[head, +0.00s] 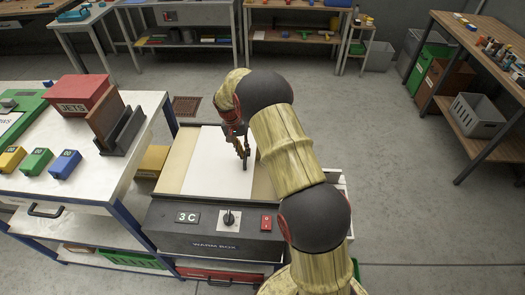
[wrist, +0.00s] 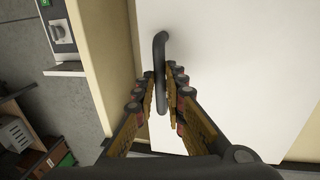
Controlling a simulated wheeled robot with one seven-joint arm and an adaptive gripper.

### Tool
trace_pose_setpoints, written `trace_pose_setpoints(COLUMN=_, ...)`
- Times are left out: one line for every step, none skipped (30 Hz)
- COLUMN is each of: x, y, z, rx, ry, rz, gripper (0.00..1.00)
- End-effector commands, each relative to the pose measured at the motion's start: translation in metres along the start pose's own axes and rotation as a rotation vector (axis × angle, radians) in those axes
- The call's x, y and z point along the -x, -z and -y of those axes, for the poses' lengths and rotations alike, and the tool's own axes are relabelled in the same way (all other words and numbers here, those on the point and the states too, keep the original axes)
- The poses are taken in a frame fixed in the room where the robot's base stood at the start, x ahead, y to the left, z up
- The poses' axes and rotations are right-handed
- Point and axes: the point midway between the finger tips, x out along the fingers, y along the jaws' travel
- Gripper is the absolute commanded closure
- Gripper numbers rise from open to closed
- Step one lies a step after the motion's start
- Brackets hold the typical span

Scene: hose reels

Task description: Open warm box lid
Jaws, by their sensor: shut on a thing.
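The warm box (head: 213,246) stands in front of me, a dark box with its name, a "3 C" display, a knob and a red switch on its front. Its white lid (head: 205,170) lies flat on top, between tan borders; it fills much of the wrist view (wrist: 235,70). A black bar handle (wrist: 160,48) stands on the lid. My gripper (head: 243,150) is over the right part of the lid. In the wrist view my gripper (wrist: 164,82) has its fingers on both sides of the handle, shut on it. The fingers hide part of the handle.
A white table (head: 105,175) at left holds a red "JETS" box (head: 80,92), yellow, green and blue blocks, and dark upright panels close to the warm box. A wooden shelf unit (head: 490,55) stands at far right. The floor (head: 400,190) between is clear.

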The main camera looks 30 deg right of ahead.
Motion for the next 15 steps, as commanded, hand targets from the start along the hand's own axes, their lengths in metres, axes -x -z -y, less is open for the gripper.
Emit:
trace_pose_setpoints(x=0.004, y=0.000, z=0.015, rx=0.004, ry=0.001, rz=-0.002, gripper=1.00)
trace_pose_setpoints(x=0.005, y=0.000, z=0.022, rx=0.004, ry=0.001, rz=-0.001, gripper=1.00)
trace_pose_setpoints(x=0.007, y=0.000, z=0.031, rx=0.004, ry=0.001, rz=-0.002, gripper=1.00)
trace_pose_setpoints(x=0.008, y=0.000, z=0.038, rx=0.003, ry=0.001, rz=-0.001, gripper=1.00)
trace_pose_setpoints(x=0.009, y=0.000, z=0.043, rx=0.002, ry=0.001, rz=0.000, gripper=1.00)
trace_pose_setpoints(x=0.011, y=0.000, z=0.051, rx=0.002, ry=0.001, rz=-0.001, gripper=1.00)
trace_pose_setpoints(x=0.012, y=0.000, z=0.056, rx=0.003, ry=0.001, rz=-0.001, gripper=1.00)
trace_pose_setpoints(x=0.013, y=0.000, z=0.060, rx=0.003, ry=0.001, rz=-0.001, gripper=1.00)
trace_pose_setpoints(x=0.013, y=0.000, z=0.065, rx=0.001, ry=0.001, rz=-0.001, gripper=1.00)
trace_pose_setpoints(x=0.014, y=0.000, z=0.068, rx=0.001, ry=0.001, rz=-0.001, gripper=1.00)
trace_pose_setpoints(x=0.015, y=0.000, z=0.071, rx=0.000, ry=0.000, rz=-0.001, gripper=1.00)
trace_pose_setpoints(x=0.015, y=0.000, z=0.074, rx=0.000, ry=0.000, rz=-0.001, gripper=1.00)
trace_pose_setpoints(x=0.016, y=0.000, z=0.076, rx=0.001, ry=0.000, rz=-0.001, gripper=1.00)
trace_pose_setpoints(x=0.016, y=0.000, z=0.078, rx=0.001, ry=0.001, rz=-0.001, gripper=1.00)
trace_pose_setpoints(x=0.016, y=0.000, z=0.080, rx=0.001, ry=0.001, rz=-0.001, gripper=1.00)
